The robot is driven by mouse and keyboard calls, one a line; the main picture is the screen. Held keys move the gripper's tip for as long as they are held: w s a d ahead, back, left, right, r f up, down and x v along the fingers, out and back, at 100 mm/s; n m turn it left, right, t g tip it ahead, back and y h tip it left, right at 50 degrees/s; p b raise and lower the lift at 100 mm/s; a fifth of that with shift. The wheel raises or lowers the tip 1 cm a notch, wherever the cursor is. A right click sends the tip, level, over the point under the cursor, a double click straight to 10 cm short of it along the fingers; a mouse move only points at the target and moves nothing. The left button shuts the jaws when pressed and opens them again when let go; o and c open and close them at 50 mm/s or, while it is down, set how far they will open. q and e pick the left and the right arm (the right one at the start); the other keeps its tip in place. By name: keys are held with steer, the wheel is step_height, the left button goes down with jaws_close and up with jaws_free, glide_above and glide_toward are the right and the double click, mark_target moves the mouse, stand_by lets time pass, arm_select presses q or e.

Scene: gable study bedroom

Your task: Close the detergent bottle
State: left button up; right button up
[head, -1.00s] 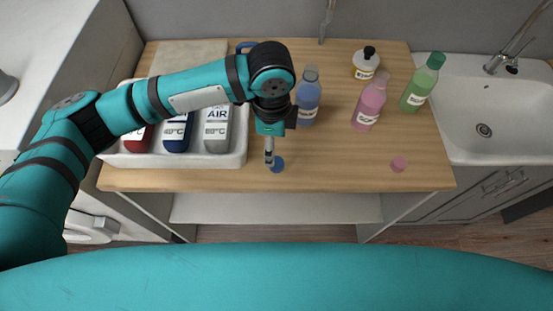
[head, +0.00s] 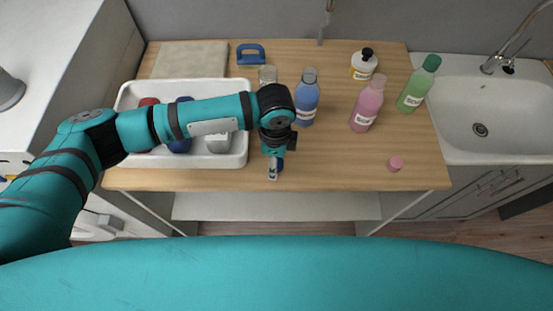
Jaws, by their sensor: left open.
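A blue bottle (head: 306,98) stands upright on the wooden counter, with no coloured cap on its greyish neck. A pink bottle (head: 367,106) stands to its right, also without a distinct cap. A small blue cap (head: 280,165) lies near the front edge, partly hidden by my left gripper. A pink cap (head: 396,163) lies on the counter at the right. My left gripper (head: 272,173) points down at the blue cap, open; whether its fingers are around or beside the cap I cannot tell. My right gripper is not in view.
A green bottle (head: 418,84) and a white bottle with a black top (head: 363,64) stand behind. A white tray (head: 185,92) with several bottles lies under my left arm. A blue-handled brush (head: 250,54) and a clear glass (head: 267,75) are at the back. A sink (head: 495,115) is right.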

arm_select(q)
steer(key=shift+f, duration=0.1)
steer(key=c, duration=0.8)
steer(key=shift+r+b, duration=0.45)
steer(key=shift+r, duration=0.25)
step_height(320, 180, up, 2)
steer(key=shift+r+b, duration=0.1)
steer(key=shift+b, duration=0.35)
steer(key=shift+s+d+r+b, duration=0.25)
steer(key=shift+s+d+b, duration=0.3)
steer(key=shift+s+d, duration=1.25)
steer(key=shift+s+d+r+b, duration=0.25)
steer(key=shift+s+d+b, duration=0.4)
steer(key=shift+s, duration=2.3)
steer(key=shift+s+d+r+b, duration=0.4)
steer(key=shift+s+d, duration=0.8)
steer(key=shift+s, duration=1.2)
steer(key=shift+f, duration=0.15)
